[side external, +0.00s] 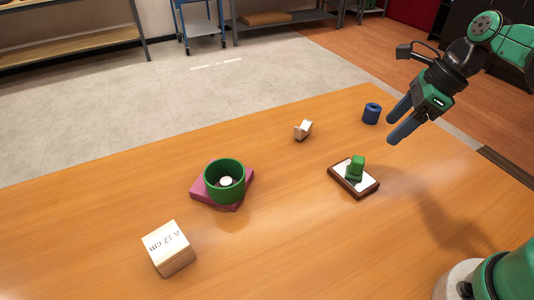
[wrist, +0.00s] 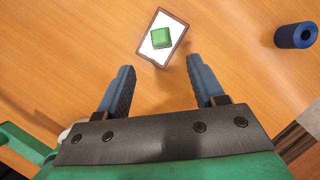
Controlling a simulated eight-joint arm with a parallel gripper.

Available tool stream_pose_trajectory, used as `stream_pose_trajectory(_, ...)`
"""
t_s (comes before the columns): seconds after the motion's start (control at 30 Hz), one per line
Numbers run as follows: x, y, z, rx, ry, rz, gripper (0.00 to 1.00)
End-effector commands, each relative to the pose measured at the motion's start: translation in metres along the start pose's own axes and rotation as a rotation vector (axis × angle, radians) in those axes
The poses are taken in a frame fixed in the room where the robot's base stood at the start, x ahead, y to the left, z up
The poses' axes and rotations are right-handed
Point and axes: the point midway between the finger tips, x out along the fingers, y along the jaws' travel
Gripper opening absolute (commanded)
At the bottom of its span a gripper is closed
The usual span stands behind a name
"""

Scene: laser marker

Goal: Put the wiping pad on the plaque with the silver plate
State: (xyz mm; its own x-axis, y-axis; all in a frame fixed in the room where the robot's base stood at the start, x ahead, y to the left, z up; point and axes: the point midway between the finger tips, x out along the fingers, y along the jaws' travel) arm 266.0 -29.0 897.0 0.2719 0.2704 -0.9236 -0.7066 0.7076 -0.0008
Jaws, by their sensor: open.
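The plaque (side external: 369,192) has a brown frame around a pale, silver-white plate and lies flat on the table, right of centre. A small green block (side external: 357,166) stands on its plate; it may be the wiping pad, but I cannot tell for sure. In the wrist view the plaque (wrist: 178,38) is at the top centre with the green block (wrist: 161,38) on its middle. My gripper (side external: 393,129) is open and empty, above the table, up and to the right of the plaque. In the wrist view my gripper (wrist: 160,66) has its fingers spread, apart from the block.
A green cup (side external: 224,186) with something white inside stands on a pink-red square slab (side external: 241,192) at left. A wooden "A 12 cm" block (side external: 168,248), a small pale object (side external: 303,130) and a blue cylinder (side external: 371,113) stand apart. Bare table lies between them.

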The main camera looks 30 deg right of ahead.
Motion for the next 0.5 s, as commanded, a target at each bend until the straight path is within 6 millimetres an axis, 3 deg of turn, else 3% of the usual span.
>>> stream_pose_trajectory(0.17,-0.012,0.001,0.0,-0.005,0.0,-0.001,0.62)
stream_pose_trajectory(0.27,-0.013,0.003,0.0,-0.099,0.007,-0.017,0.62)
stream_pose_trajectory(0.37,-0.011,0.007,0.002,-0.358,0.028,-0.061,0.62)
stream_pose_trajectory(0.5,-0.007,0.015,0.004,-0.951,0.105,-0.149,0.62)
